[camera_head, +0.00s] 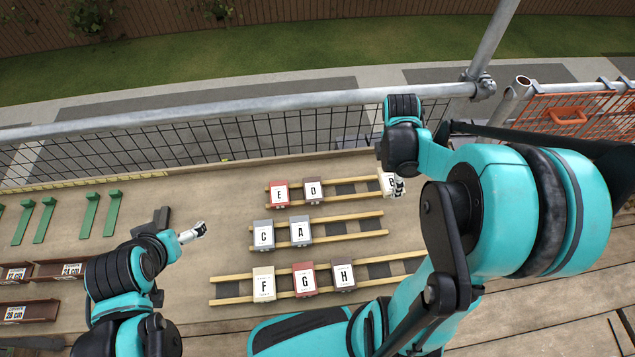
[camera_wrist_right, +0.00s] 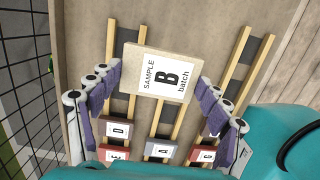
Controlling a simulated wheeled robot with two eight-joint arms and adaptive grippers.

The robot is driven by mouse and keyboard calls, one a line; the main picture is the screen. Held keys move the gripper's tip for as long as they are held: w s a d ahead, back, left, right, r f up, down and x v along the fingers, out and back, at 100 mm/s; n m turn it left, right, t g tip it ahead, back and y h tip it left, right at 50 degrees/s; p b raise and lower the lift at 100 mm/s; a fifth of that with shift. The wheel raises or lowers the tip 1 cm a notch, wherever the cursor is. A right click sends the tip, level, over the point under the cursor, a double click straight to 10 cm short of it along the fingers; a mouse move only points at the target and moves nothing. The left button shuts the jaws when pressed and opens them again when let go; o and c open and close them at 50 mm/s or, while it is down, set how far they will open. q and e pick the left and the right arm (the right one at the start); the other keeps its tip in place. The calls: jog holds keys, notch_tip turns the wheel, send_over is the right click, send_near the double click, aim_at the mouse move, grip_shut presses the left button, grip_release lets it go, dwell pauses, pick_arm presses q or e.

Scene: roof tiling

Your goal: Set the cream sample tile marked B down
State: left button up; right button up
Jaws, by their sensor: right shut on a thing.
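The cream tile marked B (camera_wrist_right: 158,72) is between the fingers of my right gripper (camera_wrist_right: 158,92), which is shut on it. Its label faces the wrist camera. In the head view the tile (camera_head: 386,183) shows only partly, at the right end of the back rail pair (camera_head: 330,207), much of it hidden by the gripper (camera_head: 394,188). I cannot tell whether it touches the rails. My left gripper (camera_head: 195,232) is left of the tiles, near no tile; its fingers are too small to judge.
Red tile E (camera_head: 280,193) and brown tile D (camera_head: 313,193) sit on the back rails. Grey tiles C (camera_head: 264,235) and A (camera_head: 300,231) sit on the middle rails. Cream F (camera_head: 264,284), red G (camera_head: 304,279) and brown H (camera_head: 343,276) sit on the front rails. Each row has bare rail rightward.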

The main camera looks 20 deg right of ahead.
jog(key=w+a+f+b, duration=0.1)
jog(key=w+a+f, duration=0.1)
jog(key=w, duration=0.1)
jog(key=w+a+f+b, duration=0.1)
jog(key=w+a+f, duration=0.1)
jog(key=w+a, duration=0.1)
jog(key=w+a+f+b, duration=0.2)
jog(key=w+a+f, duration=0.1)
notch_tip(320, 180, down, 4)
jog(key=shift+w+f+b, duration=0.1)
jog(key=shift+b, duration=0.8)
jog(key=shift+f+b, duration=0.4)
jog(key=o, duration=1.4)
jog(key=shift+r, duration=0.1)
